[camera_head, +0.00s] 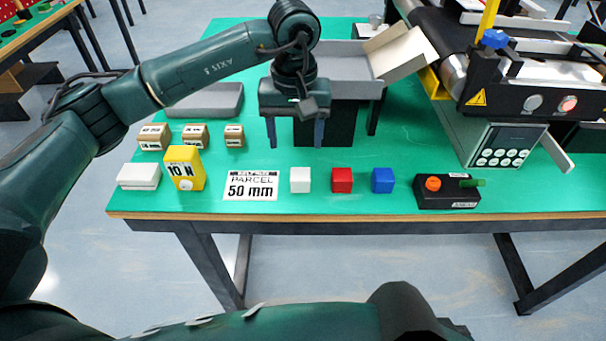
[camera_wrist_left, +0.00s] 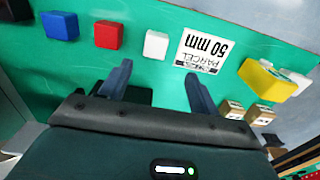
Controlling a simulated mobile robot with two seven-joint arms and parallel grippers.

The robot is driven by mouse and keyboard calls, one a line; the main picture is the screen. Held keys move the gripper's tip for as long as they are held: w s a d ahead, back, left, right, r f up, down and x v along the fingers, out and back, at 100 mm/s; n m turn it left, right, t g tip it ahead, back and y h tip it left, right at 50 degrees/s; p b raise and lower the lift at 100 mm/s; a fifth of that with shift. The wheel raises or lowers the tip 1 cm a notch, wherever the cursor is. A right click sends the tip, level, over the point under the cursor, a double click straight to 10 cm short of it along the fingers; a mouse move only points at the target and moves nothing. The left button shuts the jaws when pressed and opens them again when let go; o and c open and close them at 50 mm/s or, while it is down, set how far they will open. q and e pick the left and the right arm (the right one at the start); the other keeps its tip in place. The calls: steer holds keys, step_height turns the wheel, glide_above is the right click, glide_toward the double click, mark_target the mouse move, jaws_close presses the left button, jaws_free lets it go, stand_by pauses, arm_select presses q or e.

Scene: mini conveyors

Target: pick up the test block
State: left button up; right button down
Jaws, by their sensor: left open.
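No block is labelled as the test block, so I cannot tell which one it is. On the green table a white cube (camera_head: 300,180), a red cube (camera_head: 342,180) and a blue cube (camera_head: 383,180) stand in a row. A yellow block marked 10 N (camera_head: 185,168) stands at left. My left gripper (camera_head: 296,145) is open and empty, pointing down behind the row. In the left wrist view the white cube (camera_wrist_left: 155,44) shows just beyond the open fingers (camera_wrist_left: 158,78). My right gripper is not in view.
A PARCEL 50 mm card (camera_head: 250,187) lies left of the white cube. Several small brown boxes (camera_head: 194,136) and a white block (camera_head: 139,176) are farther left. A black control box (camera_head: 446,192) stands right of the blue cube. A conveyor (camera_head: 460,70) and chute (camera_head: 345,62) are behind.

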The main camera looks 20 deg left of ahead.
mark_target(300, 174)
arm_select(q)
step_height(300, 174, down, 4)
steer(key=shift+d+f+p, duration=0.2)
steer(key=shift+f+p, duration=0.05)
steer(key=shift+f, duration=1.15)
steer(key=shift+d+f+p, duration=0.2)
steer(key=shift+f, duration=1.2)
steer(key=c, duration=1.1)
